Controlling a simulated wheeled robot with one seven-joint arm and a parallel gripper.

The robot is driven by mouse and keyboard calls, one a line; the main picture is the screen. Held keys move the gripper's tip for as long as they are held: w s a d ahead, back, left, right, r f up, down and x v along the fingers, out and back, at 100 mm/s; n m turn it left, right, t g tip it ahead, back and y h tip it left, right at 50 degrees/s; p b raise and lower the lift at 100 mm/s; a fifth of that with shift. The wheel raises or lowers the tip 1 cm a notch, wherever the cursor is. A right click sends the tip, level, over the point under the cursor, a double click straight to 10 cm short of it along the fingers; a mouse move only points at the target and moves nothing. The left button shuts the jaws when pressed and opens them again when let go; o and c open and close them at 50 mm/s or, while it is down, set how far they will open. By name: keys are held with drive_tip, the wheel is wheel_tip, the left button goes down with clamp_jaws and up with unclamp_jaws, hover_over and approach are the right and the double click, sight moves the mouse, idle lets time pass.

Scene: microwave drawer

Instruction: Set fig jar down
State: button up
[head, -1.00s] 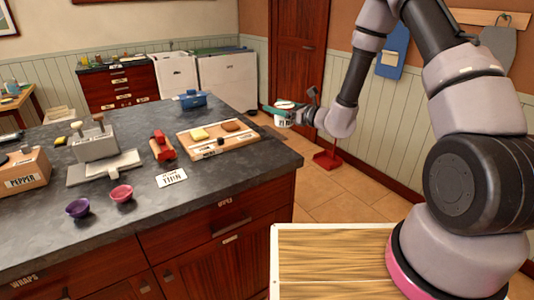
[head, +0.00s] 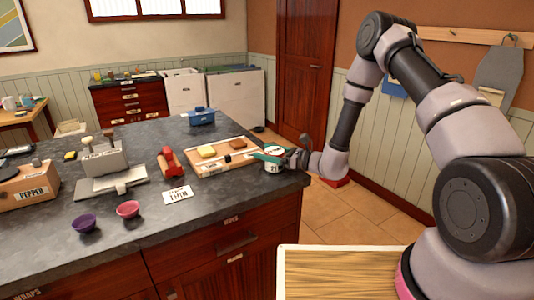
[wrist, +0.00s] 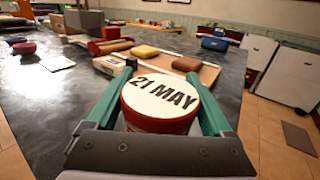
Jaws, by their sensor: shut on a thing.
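The fig jar (wrist: 160,97) has a white lid reading "21 MAY" and a red body in the wrist view. In the head view the jar (head: 275,151) shows with a pale label near the right edge of the dark counter (head: 215,205). My gripper (wrist: 162,108) is shut on the jar, with one green finger on each side of it. In the head view my gripper (head: 272,157) is at the counter's right end, beside the wooden board. I cannot tell whether the jar touches the counter; its base is hidden.
A wooden board (head: 215,168) with a yellow and a brown block lies just left of the jar. A red tool (head: 171,163), a white "THIN" card (head: 178,194), purple (head: 83,222) and pink (head: 128,209) bowls stand farther left. Bare counter lies in front of the board.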

drive_tip(key=shift+f, duration=0.15)
drive_tip(key=o, duration=1.3)
